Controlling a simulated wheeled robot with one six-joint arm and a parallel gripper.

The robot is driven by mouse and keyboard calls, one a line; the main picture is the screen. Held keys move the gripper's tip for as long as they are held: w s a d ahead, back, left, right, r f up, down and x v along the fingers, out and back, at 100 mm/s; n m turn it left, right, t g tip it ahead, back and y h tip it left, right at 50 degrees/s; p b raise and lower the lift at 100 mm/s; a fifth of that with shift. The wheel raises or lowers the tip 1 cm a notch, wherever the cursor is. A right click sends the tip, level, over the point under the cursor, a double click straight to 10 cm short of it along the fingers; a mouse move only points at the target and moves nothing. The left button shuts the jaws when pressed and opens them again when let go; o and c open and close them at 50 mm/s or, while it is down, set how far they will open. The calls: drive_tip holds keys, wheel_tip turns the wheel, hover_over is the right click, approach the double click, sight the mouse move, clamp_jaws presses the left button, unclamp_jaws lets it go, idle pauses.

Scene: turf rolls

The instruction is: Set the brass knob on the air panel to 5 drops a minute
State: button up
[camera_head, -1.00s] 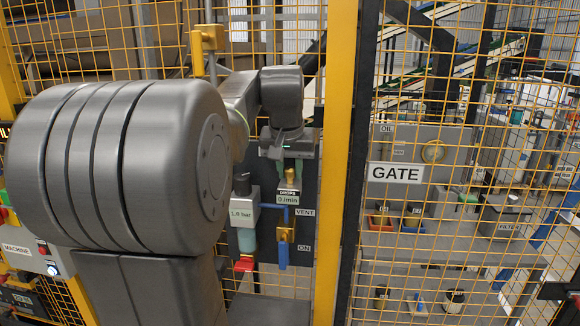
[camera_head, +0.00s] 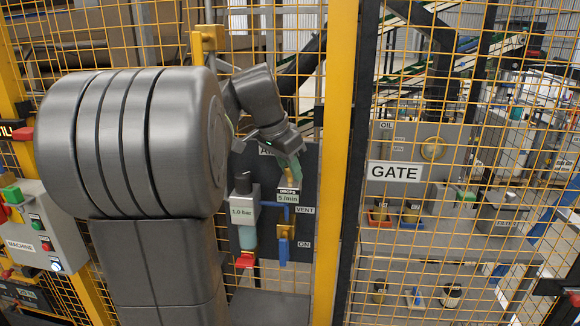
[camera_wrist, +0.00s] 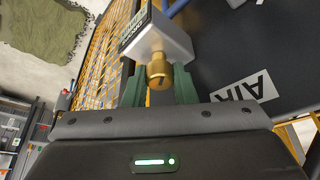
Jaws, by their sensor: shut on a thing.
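The brass knob (camera_wrist: 158,72) sits on a light box on the dark air panel (camera_wrist: 250,45), with a dark line on its face. In the wrist view my gripper (camera_wrist: 160,88) is shut on it, a green finger on each side. In the head view my gripper (camera_head: 291,168) is tilted over the top of the panel (camera_head: 305,262), and the knob is mostly hidden behind the fingers. The DROPS display (camera_head: 292,197) just below reads 5 /min.
A yellow post (camera_head: 339,150) stands close to the right, with mesh and the GATE sign (camera_head: 395,172) beyond. A machine box (camera_head: 38,235) is at left.

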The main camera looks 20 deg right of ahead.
drive_tip(key=shift+m, duration=0.3)
drive_tip(key=o, duration=1)
drive_tip(key=shift+s+r, duration=0.1)
